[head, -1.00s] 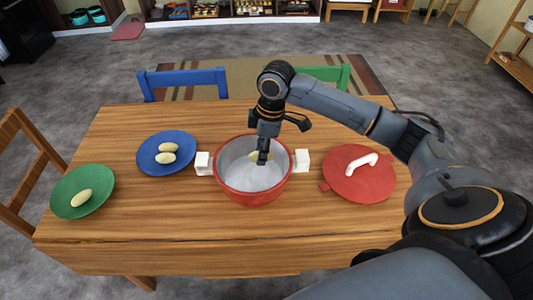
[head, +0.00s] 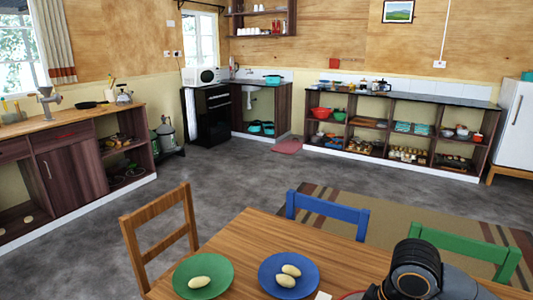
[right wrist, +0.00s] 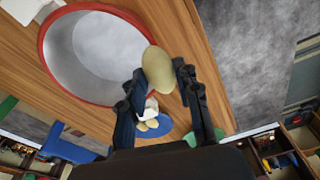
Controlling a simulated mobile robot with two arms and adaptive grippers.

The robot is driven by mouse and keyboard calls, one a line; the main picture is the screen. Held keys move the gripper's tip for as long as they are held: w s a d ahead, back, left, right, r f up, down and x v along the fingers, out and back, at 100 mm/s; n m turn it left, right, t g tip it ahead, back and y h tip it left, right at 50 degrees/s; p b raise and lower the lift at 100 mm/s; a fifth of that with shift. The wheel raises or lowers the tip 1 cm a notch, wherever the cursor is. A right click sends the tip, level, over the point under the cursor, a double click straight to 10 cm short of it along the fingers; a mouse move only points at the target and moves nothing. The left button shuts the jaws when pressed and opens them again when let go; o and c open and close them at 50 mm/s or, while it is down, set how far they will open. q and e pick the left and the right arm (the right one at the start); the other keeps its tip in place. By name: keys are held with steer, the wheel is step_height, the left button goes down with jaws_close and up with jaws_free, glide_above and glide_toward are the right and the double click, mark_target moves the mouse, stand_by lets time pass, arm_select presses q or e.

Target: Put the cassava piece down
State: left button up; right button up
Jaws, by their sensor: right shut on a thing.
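The cassava piece (right wrist: 158,68) is a pale, oval piece between the fingertips of my right gripper (right wrist: 159,72), which is shut on it. In the right wrist view it overlaps the rim of the red pot (right wrist: 45,42), whose grey inside is visible; I cannot tell its height above the rim. In the head view only my right arm shows at the bottom right; its fingertips are hidden. One pale piece lies on the green plate (head: 186,290), and two lie on the blue plate (head: 266,287). My left gripper is not in view.
The wooden table (head: 238,240) carries the plates and pot. A wooden chair (head: 160,225) stands at its left, with blue (head: 327,211) and green (head: 465,247) chairs behind. Counters and shelves (head: 395,130) line the walls. Grey floor lies open between.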

steer(key=s+m, duration=0.1)
steer(key=m, duration=0.2)
steer(key=s+a+m, duration=0.1)
steer(key=s+m, duration=0.1)
steer(key=m, duration=0.1)
steer(key=s+m+h, duration=0.1)
steer(key=m, duration=0.1)
steer(key=shift+s+a+r+m+t, duration=0.35)
steer(key=shift+s+m+t, duration=0.05)
